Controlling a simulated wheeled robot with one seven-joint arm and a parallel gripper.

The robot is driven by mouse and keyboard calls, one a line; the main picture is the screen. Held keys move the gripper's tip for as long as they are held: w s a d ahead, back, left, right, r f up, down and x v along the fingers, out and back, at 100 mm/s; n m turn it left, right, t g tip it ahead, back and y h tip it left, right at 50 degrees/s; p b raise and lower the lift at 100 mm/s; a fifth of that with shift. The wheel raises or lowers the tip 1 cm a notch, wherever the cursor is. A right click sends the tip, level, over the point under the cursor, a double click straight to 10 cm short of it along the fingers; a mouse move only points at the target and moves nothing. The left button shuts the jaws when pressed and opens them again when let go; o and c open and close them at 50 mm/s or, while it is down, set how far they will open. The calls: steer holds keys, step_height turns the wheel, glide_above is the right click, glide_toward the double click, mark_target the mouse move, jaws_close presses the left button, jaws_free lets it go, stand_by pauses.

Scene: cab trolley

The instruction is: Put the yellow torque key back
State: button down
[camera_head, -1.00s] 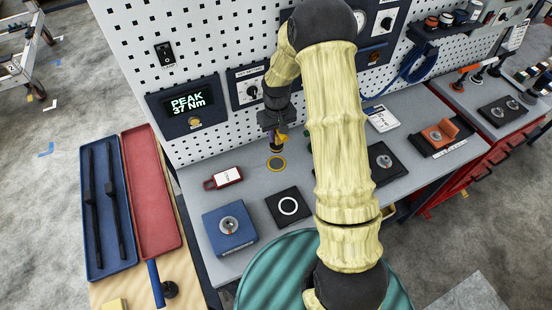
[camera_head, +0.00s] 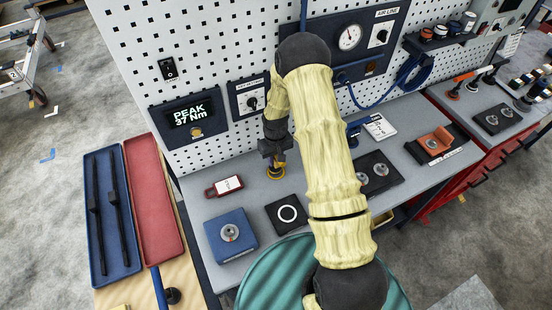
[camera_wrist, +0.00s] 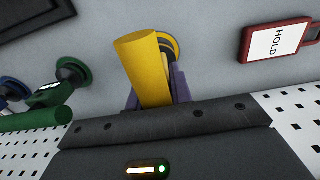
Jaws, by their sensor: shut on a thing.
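My gripper (camera_head: 276,158) is shut on the yellow torque key (camera_wrist: 145,72). In the wrist view the key's yellow handle stands between the fingers, leaning a little in the picture. Its lower end is at a yellow-ringed spot (camera_wrist: 172,38) on the grey bench. In the head view the key's lower part (camera_head: 276,171) shows just below my gripper, over that spot. I cannot tell whether the key touches the bench, since my gripper and the handle hide part of it.
A green key (camera_wrist: 40,118) and a blue key stand left in the wrist view. The pegboard wall (camera_head: 225,55) rises close behind.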

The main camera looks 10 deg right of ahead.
steer(key=shift+d+f, duration=0.15)
steer(key=shift+f, duration=0.55)
steer(key=shift+f, duration=0.15)
steer(key=c, duration=1.3)
jaws_free()
steer(key=shift+o, duration=0.2)
steer(key=shift+r, duration=0.25)
step_height(320, 180, up, 11)
steer(key=b, duration=0.4)
steer(key=shift+f, duration=0.1)
steer(key=shift+r+b, duration=0.3)
steer(key=shift+r, duration=0.25)
